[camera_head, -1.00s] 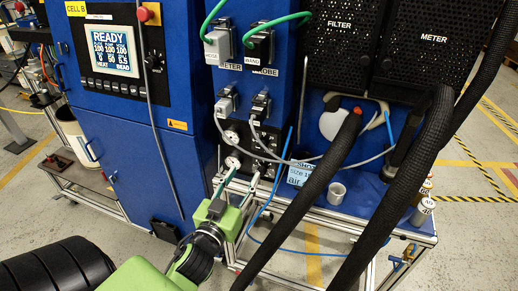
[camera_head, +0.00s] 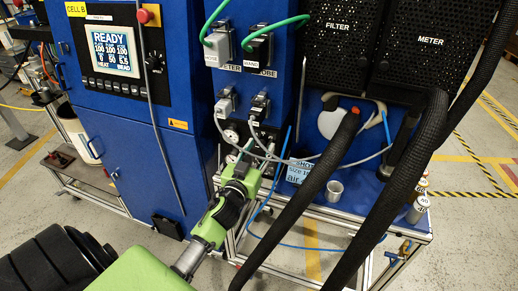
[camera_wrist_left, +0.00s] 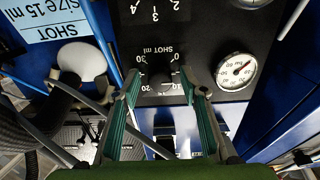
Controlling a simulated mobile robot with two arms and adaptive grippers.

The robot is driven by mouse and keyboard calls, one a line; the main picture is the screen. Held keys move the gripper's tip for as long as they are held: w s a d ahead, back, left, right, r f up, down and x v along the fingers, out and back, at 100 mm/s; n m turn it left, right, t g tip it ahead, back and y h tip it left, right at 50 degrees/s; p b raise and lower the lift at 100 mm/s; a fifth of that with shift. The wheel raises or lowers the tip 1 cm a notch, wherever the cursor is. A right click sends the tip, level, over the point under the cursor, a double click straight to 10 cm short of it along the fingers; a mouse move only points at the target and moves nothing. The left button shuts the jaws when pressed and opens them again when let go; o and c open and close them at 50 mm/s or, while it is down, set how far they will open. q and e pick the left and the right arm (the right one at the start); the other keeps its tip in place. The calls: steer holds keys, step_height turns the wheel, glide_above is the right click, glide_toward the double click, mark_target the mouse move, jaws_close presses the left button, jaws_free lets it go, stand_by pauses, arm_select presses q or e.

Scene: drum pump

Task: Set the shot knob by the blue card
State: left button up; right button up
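The dark shot knob (camera_wrist_left: 158,76) sits on the black panel in the left wrist view, ringed by a "SHOT ml" scale with marks 0, 10, 20 and 30. Its pointer is too dark to read. My left gripper (camera_wrist_left: 160,78) is open, with one teal finger on each side of the knob; I cannot tell if they touch it. In the head view the left gripper (camera_head: 257,152) is at the panel and hides the knob. My right gripper is not in view.
A round gauge (camera_wrist_left: 236,72) is right of the knob, and another numbered dial (camera_wrist_left: 155,8) is above it. Thick black hoses (camera_head: 305,195) hang in front of the bench. A grey cup (camera_head: 334,191) stands near the card. Thin cables pass close to the gripper.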

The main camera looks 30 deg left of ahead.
arm_select(q)
steer(key=c, duration=1.1)
steer(key=shift+c, duration=0.2)
steer(key=shift+m, duration=0.4)
steer(key=m, duration=0.3)
steer(key=shift+m, duration=0.3)
steer(key=m, duration=0.4)
steer(key=shift+m, duration=0.3)
steer(key=m, duration=0.4)
steer(key=shift+m+p, duration=0.3)
steer(key=shift+m, duration=2.1)
